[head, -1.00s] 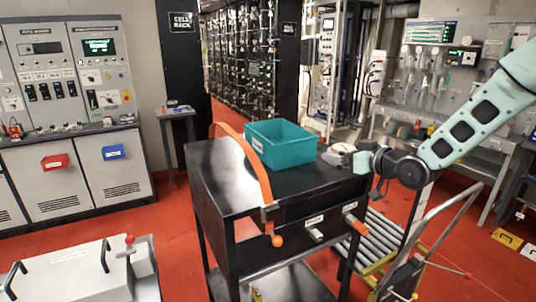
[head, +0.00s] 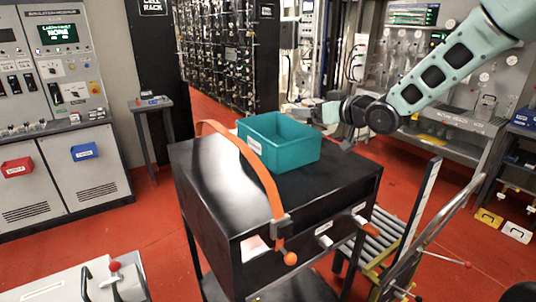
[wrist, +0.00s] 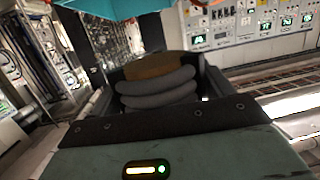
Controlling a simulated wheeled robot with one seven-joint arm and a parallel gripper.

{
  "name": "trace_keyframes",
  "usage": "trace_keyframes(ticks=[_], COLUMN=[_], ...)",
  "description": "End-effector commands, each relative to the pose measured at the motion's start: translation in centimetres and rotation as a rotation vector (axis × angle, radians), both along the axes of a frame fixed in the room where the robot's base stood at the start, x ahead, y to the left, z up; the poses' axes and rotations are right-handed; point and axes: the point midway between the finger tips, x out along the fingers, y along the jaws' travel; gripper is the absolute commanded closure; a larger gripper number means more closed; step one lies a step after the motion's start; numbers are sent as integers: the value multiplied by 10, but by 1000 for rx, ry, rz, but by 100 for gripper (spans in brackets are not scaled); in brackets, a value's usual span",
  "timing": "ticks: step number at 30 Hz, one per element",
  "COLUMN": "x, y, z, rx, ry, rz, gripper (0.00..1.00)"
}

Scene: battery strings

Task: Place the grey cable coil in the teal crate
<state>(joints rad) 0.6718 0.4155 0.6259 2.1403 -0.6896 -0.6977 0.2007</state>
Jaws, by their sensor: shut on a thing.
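The teal crate (head: 292,161) stands on top of the black cart, open at the top, with a white label on its left side. A teal piece of it also shows at the top edge of the wrist view (wrist: 112,7). My gripper (head: 322,113) is raised at the crate's back right corner in the head view. In the wrist view my gripper (wrist: 157,84) is shut on the grey cable coil (wrist: 158,97), whose stacked grey loops sit between the dark fingers with a brown part behind. In the head view the coil is hard to make out.
The black cart (head: 345,182) has bare top around the crate. An orange curved bar (head: 262,172) arches over its left side, near the crate. A roller trolley (head: 380,235) stands to the right. Red floor is open to the left.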

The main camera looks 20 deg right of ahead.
Motion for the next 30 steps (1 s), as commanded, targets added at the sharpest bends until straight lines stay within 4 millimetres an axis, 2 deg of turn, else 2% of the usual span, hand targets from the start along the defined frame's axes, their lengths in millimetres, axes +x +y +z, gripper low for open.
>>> trace_keyframes(ticks=[2,15,19,26,30], x=[0,-1,0,0,0], y=[0,0,1,0,0], z=[-9,-105,-124,-139,-156], rx=[3,5,3,1,3], ry=[5,6,3,2,3], rz=[0,-1,0,0,-1], gripper=[50,50,50,50,50])
